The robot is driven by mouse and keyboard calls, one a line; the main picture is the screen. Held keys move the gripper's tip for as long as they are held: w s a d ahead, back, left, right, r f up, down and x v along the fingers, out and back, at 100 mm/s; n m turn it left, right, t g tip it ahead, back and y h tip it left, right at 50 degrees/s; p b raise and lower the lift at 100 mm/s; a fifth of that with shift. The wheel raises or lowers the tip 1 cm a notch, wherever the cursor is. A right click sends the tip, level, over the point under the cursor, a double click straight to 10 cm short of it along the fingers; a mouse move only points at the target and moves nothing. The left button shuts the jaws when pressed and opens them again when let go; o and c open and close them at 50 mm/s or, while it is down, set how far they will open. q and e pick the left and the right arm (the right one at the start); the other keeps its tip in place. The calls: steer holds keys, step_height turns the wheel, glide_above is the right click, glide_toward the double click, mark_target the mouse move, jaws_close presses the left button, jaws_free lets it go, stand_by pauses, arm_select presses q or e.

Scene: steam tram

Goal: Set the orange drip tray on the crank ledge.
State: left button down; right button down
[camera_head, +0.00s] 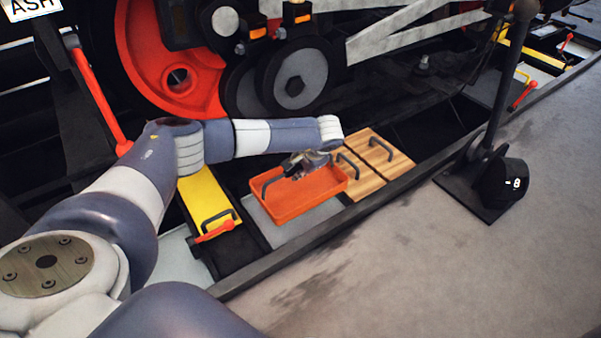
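The orange drip tray (298,204) is a shallow open box that sits level over a light grey plate (259,218) in the trough beside the tram. Whether it touches the plate is hard to tell. A dark handle (266,187) shows at its left end. My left gripper (305,165) is at the tray's far side, low over its rim, with its fingers pointing down. The fingers are small and dark, so I cannot tell whether they are shut on the tray. No surface is clearly recognisable as the crank ledge. My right gripper is out of view.
Wooden boards with dark handles (374,172) lie right of the tray. A yellow block (205,197) with a red lever (215,231) is left of it. Crank wheels (295,78) rise behind. A black post with a weight (503,184) stands on the pavement at right.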

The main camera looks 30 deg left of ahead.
mark_target(292, 182)
arm_select(q)
steer(key=shift+f+b, duration=3)
steer(key=shift+f, duration=2.45)
steer(key=shift+w+a+b, duration=0.2)
steer(key=shift+w+a, duration=0.05)
steer(key=shift+a, duration=0.3)
steer(key=shift+w+a+b, duration=0.15)
steer(key=shift+w+a, duration=0.05)
steer(key=shift+a, duration=0.3)
steer(key=shift+w+a, duration=0.25)
steer(key=shift+a, duration=0.35)
steer(key=shift+w+a, duration=0.25)
steer(key=shift+a, duration=0.3)
steer(key=shift+r, duration=0.1)
steer(key=shift+f, duration=0.35)
steer(key=c, duration=1.4)
jaws_free()
